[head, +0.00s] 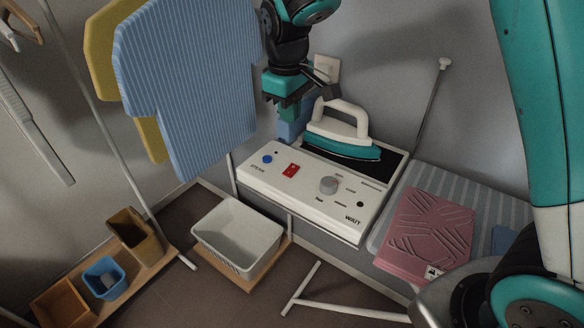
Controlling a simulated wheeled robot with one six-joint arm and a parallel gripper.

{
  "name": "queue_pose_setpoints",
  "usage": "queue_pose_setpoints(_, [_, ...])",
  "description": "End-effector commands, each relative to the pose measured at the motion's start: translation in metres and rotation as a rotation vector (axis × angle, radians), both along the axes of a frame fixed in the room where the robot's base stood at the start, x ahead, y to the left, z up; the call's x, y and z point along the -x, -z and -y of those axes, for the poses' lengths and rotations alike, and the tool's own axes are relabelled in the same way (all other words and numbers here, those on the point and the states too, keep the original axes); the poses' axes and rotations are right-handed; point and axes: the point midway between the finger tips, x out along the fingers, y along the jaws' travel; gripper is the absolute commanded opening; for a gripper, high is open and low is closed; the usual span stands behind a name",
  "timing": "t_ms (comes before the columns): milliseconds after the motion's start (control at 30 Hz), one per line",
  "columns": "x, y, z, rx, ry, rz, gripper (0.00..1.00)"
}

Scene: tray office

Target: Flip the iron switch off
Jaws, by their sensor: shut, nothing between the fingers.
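The iron (343,136), white-handled with a teal body, rests on a white base unit (304,208). The unit's front panel has a red rocker switch (291,170), a blue round button (267,159) and a grey knob (329,185). Which way the switch is set is too small to tell. My gripper (290,108) is shut and empty. It appears in the picture above the back left of the unit, left of the iron's handle and above the red switch, apart from the switch.
A blue striped shirt (190,80) hangs left of my gripper, with a yellow garment (102,50) behind. A white basket (238,238) stands below the unit. A folded pink cloth (430,235) lies on the striped board (490,205) at right. A wall socket (328,67) is behind.

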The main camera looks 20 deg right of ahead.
Motion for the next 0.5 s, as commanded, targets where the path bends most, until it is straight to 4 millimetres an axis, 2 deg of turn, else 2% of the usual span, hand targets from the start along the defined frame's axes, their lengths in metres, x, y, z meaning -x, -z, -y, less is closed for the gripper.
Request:
queue_pose_setpoints(33, [-0.011,0.013,0.001,0.019,0.001,-0.002,0.00])
queue_pose_setpoints(133, [-0.023,0.021,0.003,0.042,0.002,-0.003,0.00])
queue_pose_setpoints(500, [-0.025,0.022,0.003,0.047,0.004,-0.002,0.00])
